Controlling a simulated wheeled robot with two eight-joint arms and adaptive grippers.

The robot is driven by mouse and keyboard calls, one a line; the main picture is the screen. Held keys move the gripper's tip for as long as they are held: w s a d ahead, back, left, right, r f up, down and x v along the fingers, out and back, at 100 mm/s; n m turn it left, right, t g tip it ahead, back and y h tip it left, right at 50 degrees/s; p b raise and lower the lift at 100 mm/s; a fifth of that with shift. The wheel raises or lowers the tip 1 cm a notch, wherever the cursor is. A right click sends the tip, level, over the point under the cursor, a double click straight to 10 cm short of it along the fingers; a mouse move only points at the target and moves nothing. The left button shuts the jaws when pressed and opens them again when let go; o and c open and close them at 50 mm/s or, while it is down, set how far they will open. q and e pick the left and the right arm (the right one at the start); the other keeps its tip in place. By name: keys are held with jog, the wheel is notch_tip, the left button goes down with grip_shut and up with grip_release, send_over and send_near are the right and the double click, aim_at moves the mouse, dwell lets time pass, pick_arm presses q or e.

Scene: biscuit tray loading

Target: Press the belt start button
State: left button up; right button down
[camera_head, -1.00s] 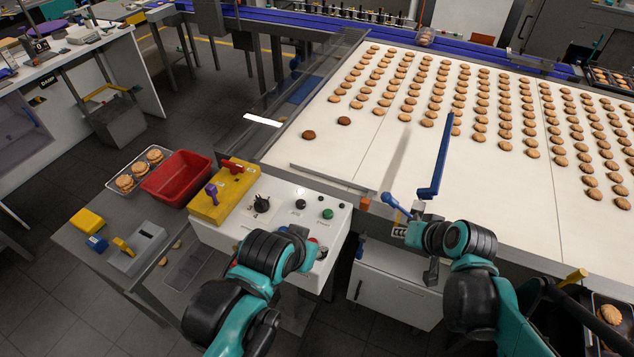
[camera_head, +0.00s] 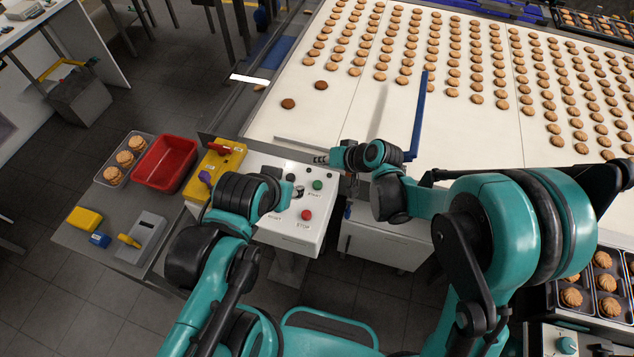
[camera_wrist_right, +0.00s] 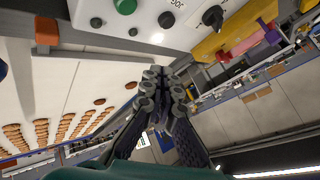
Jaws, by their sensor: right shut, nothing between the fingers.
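The white control box (camera_head: 282,234) carries a green button (camera_head: 317,185) marked START and a red button (camera_head: 306,215) marked STOP. My right gripper (camera_head: 320,159) is shut and empty, just beyond the green button and pointing left over the box's far edge. In the right wrist view the closed fingertips (camera_wrist_right: 163,80) are apart from the panel, and the green button (camera_wrist_right: 125,5) shows at the top edge. My left gripper (camera_head: 290,190) is over the middle of the panel. It is small and partly hidden by its wrist, so its jaws are unclear.
A red bin (camera_head: 165,163) and a biscuit tray (camera_head: 106,183) lie farther left. The white belt (camera_head: 300,110) with rows of biscuits lies behind, with a blue bar (camera_head: 419,115) across it.

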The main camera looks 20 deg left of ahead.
jog(key=b, duration=0.5)
send_over(320, 185)
notch_tip(320, 185, down, 7)
jog(key=shift+f, duration=0.15)
jog(key=shift+f+b, duration=0.65)
jog(key=shift+b, duration=0.1)
dwell(0.5)
jog(key=shift+f+b, duration=0.4)
jog(key=shift+b, duration=0.1)
